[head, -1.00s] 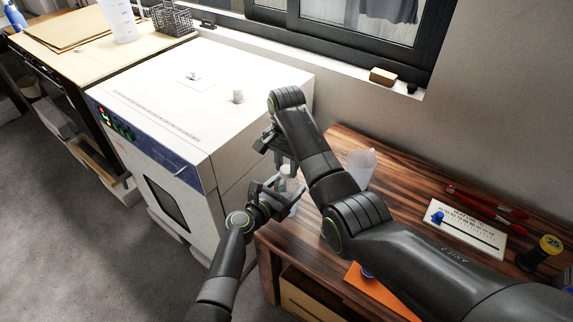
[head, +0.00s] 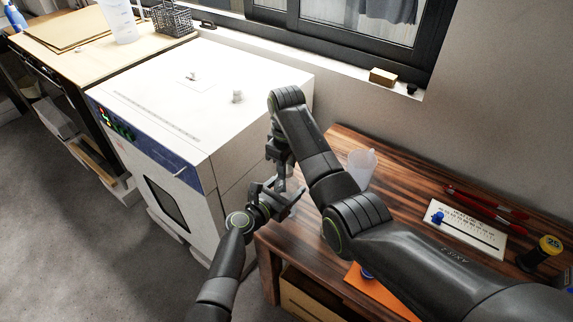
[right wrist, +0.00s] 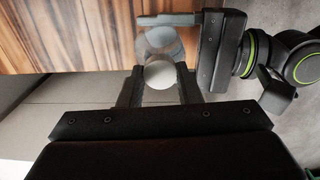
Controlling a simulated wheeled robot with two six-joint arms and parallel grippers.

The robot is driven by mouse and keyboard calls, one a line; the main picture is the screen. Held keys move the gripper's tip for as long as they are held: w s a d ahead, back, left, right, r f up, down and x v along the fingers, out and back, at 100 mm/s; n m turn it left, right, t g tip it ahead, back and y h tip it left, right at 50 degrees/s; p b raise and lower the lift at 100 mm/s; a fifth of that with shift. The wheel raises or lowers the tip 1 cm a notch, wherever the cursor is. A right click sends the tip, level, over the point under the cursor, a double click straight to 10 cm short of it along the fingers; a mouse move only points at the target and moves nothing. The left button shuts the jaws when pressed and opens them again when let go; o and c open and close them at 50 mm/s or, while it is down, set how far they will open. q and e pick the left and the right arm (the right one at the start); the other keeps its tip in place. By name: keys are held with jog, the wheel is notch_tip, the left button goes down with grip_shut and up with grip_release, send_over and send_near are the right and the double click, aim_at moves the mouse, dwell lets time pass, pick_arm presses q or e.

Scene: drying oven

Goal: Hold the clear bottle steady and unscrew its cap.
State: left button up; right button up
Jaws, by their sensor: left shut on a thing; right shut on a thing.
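The clear bottle (right wrist: 166,42) shows in the right wrist view, just beyond its round white cap (right wrist: 160,74). My left gripper (head: 282,197) is shut on the bottle below the cap; its dark finger (right wrist: 207,50) shows beside the bottle in the right wrist view. My right gripper (head: 281,168) is above it, and its two fingers (right wrist: 159,88) are shut on the cap from both sides. In the head view the bottle and cap are mostly hidden by my grippers. I cannot tell whether the cap is still seated on the bottle.
A wooden bench (head: 335,145) is to the right, with a translucent container (head: 361,166), red tools (head: 486,203), a white board (head: 466,228) and a yellow-topped dark jar (head: 541,252). The white drying oven (head: 215,95) stands close on the left.

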jog(key=n, duration=0.4)
jog(key=shift+n, duration=0.4)
jog(key=n, duration=0.4)
jog(key=shift+n, duration=0.3)
jog(key=n, duration=0.4)
jog(key=shift+n, duration=0.3)
jog(key=n, duration=0.3)
jog(key=shift+r, duration=0.3)
jog(key=shift+r, duration=0.9)
